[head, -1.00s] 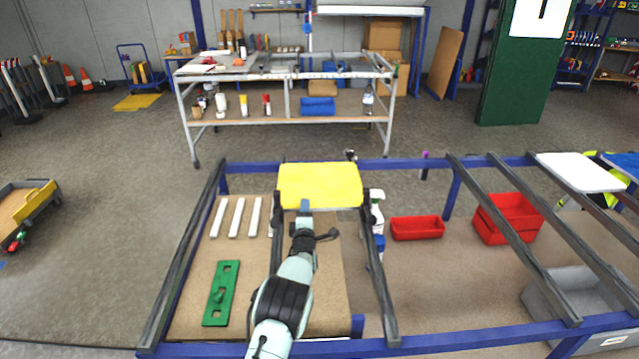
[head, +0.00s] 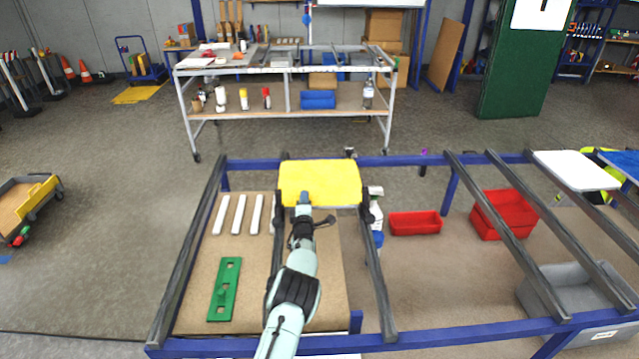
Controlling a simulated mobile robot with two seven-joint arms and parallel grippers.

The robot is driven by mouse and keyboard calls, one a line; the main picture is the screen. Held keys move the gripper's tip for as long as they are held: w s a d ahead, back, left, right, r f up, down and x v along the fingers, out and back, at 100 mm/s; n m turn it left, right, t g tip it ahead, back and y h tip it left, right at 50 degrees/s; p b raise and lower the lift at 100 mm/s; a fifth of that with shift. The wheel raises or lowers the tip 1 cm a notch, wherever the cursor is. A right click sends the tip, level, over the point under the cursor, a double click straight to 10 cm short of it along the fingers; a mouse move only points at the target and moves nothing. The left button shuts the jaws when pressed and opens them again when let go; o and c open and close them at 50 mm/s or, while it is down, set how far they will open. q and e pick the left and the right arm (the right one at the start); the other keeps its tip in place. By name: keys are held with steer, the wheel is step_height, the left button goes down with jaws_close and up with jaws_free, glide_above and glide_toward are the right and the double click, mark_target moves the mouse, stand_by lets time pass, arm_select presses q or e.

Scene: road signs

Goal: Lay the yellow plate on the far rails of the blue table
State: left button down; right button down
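The yellow plate (head: 328,178) lies roughly level at the far end of the blue table (head: 440,337), by its far blue beam. It spans the gap between two dark rails, one of them the rail at its right (head: 377,275). Whether it touches both rails cannot be told. My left gripper (head: 304,199) reaches the plate's near edge, left of its middle, and its tip overlaps the plate. My own gripper body hides the fingers, so their opening cannot be seen. My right gripper is not in view.
A green plate with holes (head: 229,270) and several white strips (head: 238,214) lie on the brown board at left. A spray bottle (head: 375,203) stands right of the plate. Red bins (head: 415,223) and a grey bin (head: 570,275) sit further right.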

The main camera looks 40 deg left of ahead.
arm_select(q)
steer(key=shift+w+r, duration=0.1)
steer(key=shift+r, duration=0.1)
step_height(320, 180, up, 20)
stand_by(0.6)
